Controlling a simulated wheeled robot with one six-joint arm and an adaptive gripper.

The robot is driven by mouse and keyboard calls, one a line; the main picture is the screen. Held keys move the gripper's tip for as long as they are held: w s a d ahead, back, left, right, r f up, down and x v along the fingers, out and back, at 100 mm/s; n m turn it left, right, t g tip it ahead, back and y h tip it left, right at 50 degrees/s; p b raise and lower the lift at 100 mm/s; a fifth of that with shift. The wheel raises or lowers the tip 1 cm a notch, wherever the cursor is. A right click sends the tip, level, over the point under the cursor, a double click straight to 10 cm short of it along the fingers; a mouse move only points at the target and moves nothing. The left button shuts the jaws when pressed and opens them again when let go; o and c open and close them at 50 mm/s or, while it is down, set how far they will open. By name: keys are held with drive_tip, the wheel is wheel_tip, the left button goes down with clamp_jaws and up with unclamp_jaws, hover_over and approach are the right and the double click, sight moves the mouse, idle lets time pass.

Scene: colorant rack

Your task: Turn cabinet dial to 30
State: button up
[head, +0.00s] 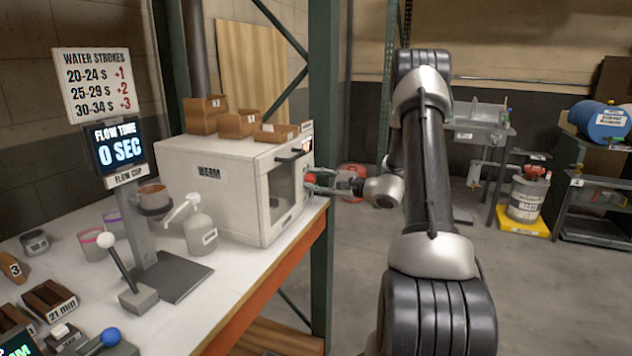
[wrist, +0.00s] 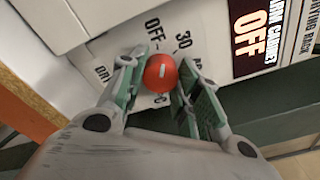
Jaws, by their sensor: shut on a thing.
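The white warm cabinet (head: 225,180) stands on the bench with its glass door (head: 284,185) shut. Its red dial (wrist: 160,72) shows in the wrist view, with a white mark on its face. Labels "OFF" and "30" (wrist: 183,40) are printed around it, and other labels are partly covered. The display (wrist: 255,35) beside it reads "OFF". My gripper (wrist: 158,82) is shut on the red dial, one green-padded finger on each side. In the head view, my gripper (head: 325,180) reaches the cabinet's right front from the right.
Wooden boxes (head: 238,124) sit on the cabinet top. A pump bottle (head: 198,230), a flow cup stand (head: 160,220) and a timer display reading "0 SEC" (head: 118,146) stand left of it. A green post (head: 322,120) rises behind the cabinet.

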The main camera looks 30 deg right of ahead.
drive_tip(key=m, duration=0.5)
drive_tip(key=shift+m+g, duration=0.3)
idle(0.5)
drive_tip(key=o, duration=1)
drive_tip(key=shift+o, duration=0.2)
drive_tip(key=v, duration=1.2)
drive_tip(key=shift+f, duration=0.1)
